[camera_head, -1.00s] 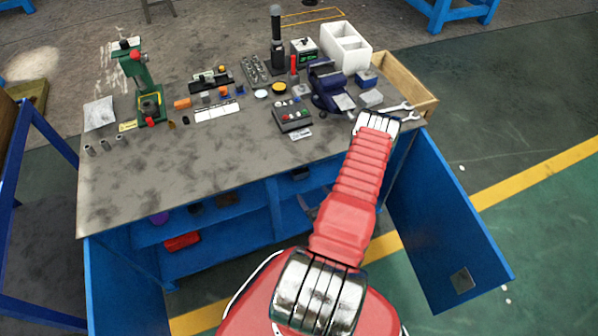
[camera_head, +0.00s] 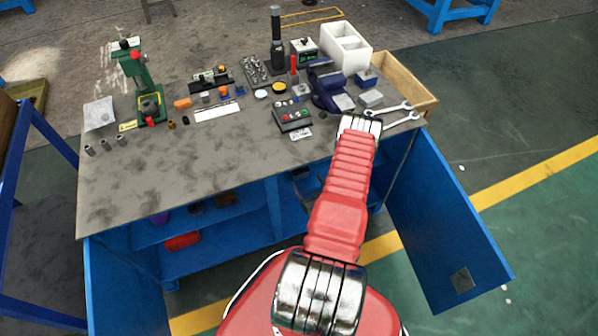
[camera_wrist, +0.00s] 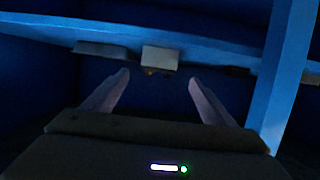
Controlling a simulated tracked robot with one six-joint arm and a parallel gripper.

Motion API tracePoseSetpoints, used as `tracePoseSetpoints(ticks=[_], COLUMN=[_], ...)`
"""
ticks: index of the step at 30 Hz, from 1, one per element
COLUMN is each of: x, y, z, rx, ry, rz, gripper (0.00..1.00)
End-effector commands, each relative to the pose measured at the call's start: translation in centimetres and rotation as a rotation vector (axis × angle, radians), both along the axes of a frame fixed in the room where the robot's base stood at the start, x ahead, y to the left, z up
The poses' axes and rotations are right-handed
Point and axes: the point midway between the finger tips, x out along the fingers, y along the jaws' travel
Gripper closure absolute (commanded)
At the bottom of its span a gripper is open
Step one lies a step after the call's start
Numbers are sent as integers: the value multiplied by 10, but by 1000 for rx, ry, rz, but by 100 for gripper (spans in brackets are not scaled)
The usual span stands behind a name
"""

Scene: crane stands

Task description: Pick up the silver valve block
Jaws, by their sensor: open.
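In the wrist view, a pale grey block (camera_wrist: 161,58), which looks like the silver valve block, is at the blue shelf edge. Small yellowish details show at its lower side. My gripper (camera_wrist: 159,77) is open, its two fingers apart with nothing between them. The block is ahead of the fingertips, roughly centred between them and apart from them. The wrist view is dim, so the exact distance is unclear. In the head view, my gripper is hidden and I cannot make out the block.
A flat grey piece (camera_wrist: 100,48) lies left of the block, and a dark item (camera_wrist: 238,71) lies right. A blue upright (camera_wrist: 286,75) stands at the right. The bench top (camera_head: 235,165) is above the blue shelves; an open blue door (camera_head: 450,225) is at the right.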

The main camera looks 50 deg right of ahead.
Motion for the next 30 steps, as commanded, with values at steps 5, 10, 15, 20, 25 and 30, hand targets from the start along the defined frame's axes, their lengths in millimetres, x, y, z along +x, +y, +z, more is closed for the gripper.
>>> tracePoseSetpoints(ticks=[5,10,15,20,25,30], x=[22,30,30,31,42,60], y=[-13,-17,-17,-18,-26,-38], z=[-7,-10,-10,-11,-15,-21], rx=[-2,0,0,-1,-2,-2], ry=[0,-1,0,-1,-1,-1], rz=[2,1,0,0,0,2], gripper=[22,22,22,22,22,22])
